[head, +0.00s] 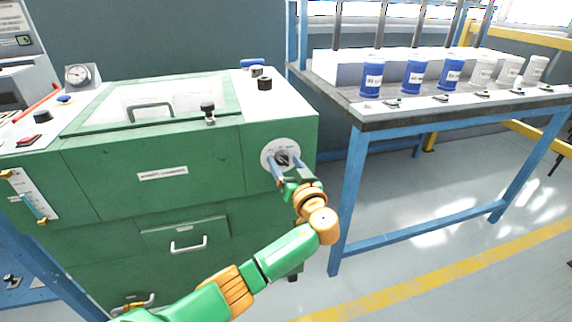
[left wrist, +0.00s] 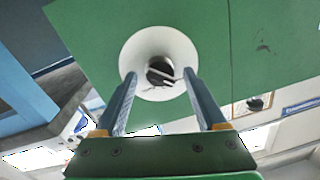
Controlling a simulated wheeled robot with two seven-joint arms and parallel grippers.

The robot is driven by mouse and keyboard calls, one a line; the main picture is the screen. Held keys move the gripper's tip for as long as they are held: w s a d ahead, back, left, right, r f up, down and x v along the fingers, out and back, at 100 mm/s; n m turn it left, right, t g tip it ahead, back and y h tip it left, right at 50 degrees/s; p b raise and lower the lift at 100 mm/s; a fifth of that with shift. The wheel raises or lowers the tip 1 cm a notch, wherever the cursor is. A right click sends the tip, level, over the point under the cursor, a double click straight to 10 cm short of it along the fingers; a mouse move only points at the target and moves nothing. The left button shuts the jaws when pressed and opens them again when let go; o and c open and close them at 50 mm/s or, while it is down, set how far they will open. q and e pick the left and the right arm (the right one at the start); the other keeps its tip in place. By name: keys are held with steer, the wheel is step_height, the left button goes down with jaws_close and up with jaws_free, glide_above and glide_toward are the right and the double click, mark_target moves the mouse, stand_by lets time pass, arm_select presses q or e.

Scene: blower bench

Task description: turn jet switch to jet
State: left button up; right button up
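The jet switch is a dark round knob (head: 283,159) on a white round dial plate (head: 281,146) at the right of the green cabinet's front. My left gripper (head: 285,164) is right in front of it, its two fingers apart on either side of the knob. In the left wrist view the knob (left wrist: 160,70) sits between the fingertips (left wrist: 160,75), with a gap visible on both sides, and a light pointer line crosses it. Whether the fingertips touch the plate I cannot tell. The dial's lettering is too small to read. My right gripper is not in view.
The green cabinet (head: 100,185) has a drawer handle (head: 188,246), a lidded window and black knobs (head: 265,84) on top. A blue-framed bench (head: 345,190) with blue jars (head: 372,80) and white jars (head: 482,70) stands close at the right. The floor at lower right is clear.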

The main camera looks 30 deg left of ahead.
arm_select(q)
jaws_close()
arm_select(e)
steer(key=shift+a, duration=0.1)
arm_select(q)
steer(key=shift+m, duration=0.3)
steer(key=m, duration=0.2)
steer(key=shift+m, duration=0.3)
steer(key=m, duration=0.3)
steer(key=shift+f+p, duration=0.1)
steer(key=shift+p, duration=0.25)
steer(key=shift+m+t+p, duration=0.3)
steer(key=shift+m+t, duration=0.1)
steer(key=shift+m, duration=1)
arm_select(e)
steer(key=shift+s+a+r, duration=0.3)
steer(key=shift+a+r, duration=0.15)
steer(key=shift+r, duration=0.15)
arm_select(q)
steer(key=shift+f, duration=0.1)
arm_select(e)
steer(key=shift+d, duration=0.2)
arm_select(q)
steer(key=shift+o, duration=0.6)
jaws_free()
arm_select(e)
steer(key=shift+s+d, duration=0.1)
